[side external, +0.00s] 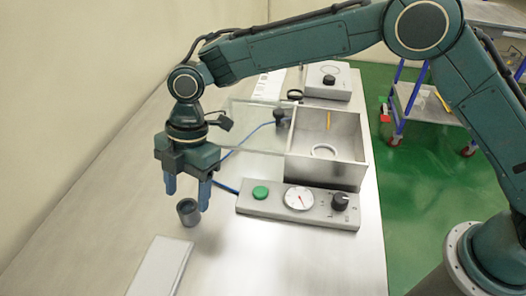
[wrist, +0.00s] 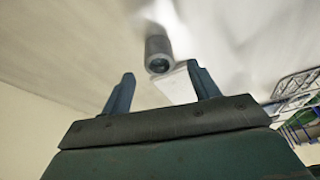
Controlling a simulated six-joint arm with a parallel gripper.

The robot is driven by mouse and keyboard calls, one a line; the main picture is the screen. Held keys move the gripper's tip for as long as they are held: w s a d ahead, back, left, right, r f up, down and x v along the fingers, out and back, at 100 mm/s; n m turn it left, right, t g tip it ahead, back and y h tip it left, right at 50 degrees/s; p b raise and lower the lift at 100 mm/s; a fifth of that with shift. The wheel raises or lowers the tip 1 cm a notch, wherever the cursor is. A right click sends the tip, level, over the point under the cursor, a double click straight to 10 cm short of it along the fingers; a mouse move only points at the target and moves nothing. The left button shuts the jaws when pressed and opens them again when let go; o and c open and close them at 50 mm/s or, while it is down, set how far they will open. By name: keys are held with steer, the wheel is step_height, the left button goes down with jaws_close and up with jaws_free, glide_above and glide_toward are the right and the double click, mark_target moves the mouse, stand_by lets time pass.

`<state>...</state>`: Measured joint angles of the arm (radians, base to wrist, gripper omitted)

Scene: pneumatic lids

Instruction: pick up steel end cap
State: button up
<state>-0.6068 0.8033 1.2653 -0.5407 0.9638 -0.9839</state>
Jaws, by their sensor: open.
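The steel end cap (side external: 188,213) is a small grey metal cylinder with a dark hollow top. It stands upright on the steel table, below and between the blue fingers of my gripper (side external: 187,190) in the side view. In the wrist view the cap (wrist: 158,53) lies ahead of my gripper (wrist: 163,84), beyond the fingertips and roughly centred between them. My gripper is open, points down and holds nothing. In the side view the right fingertip is close to the cap's upper edge; I cannot tell whether they touch.
A white flat plate (side external: 160,268) lies in front of the cap. A control panel (side external: 300,204) with a green button, gauge and knob stands to the right. Behind it is an open metal box (side external: 345,172) with a ring inside. The table (side external: 95,205) left of the cap is clear.

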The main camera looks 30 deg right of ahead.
mark_target(187, 207)
steer(key=shift+x, duration=2.2)
steer(key=shift+w, duration=0.1)
steer(key=c, duration=1.2)
